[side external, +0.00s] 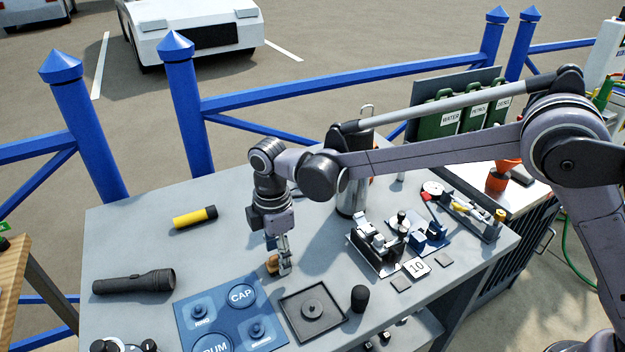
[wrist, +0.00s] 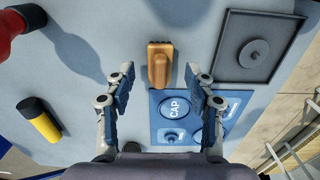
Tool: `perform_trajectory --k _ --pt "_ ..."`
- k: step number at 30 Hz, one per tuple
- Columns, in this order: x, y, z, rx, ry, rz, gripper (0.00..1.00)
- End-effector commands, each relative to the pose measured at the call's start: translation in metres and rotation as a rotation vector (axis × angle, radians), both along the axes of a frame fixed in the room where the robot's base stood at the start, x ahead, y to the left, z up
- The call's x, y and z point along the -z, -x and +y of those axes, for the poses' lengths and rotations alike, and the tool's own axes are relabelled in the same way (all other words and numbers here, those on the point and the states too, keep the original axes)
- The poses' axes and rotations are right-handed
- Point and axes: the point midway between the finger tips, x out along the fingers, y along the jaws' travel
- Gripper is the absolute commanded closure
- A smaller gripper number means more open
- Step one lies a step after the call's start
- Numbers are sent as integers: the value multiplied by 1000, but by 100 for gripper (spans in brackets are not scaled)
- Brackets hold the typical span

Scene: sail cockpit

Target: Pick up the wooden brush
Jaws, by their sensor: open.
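The wooden brush (wrist: 159,63) is a small tan-brown block with a raised grip. It lies on the grey table beside the blue mat with the CAP circle. In the side view the brush (side external: 271,264) shows only in part behind my fingers. My gripper (wrist: 159,76) is open and empty, pointing down, with one finger on each side of the brush in the wrist view. The fingers appear apart from it. In the side view my gripper (side external: 284,269) is low over the table at the brush; its exact height is hard to tell.
The blue mat (side external: 185,312) and a dark square tray (side external: 337,334) lie close by. A yellow-black cylinder (side external: 195,217) and a black flashlight (side external: 134,282) lie to the left. A metal flask (side external: 350,195) stands behind.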

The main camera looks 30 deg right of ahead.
Motion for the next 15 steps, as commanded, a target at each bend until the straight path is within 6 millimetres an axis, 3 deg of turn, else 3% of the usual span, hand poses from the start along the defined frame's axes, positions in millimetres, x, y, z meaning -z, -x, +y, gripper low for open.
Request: perform_trajectory --k 4,11,12,15 --pt "13 0 0 1 -1 -1 45" --pt "15 0 -1 1 -1 -1 45" --pt "15 0 -1 1 -1 -1 48" --pt "15 0 -1 1 -1 0 77"
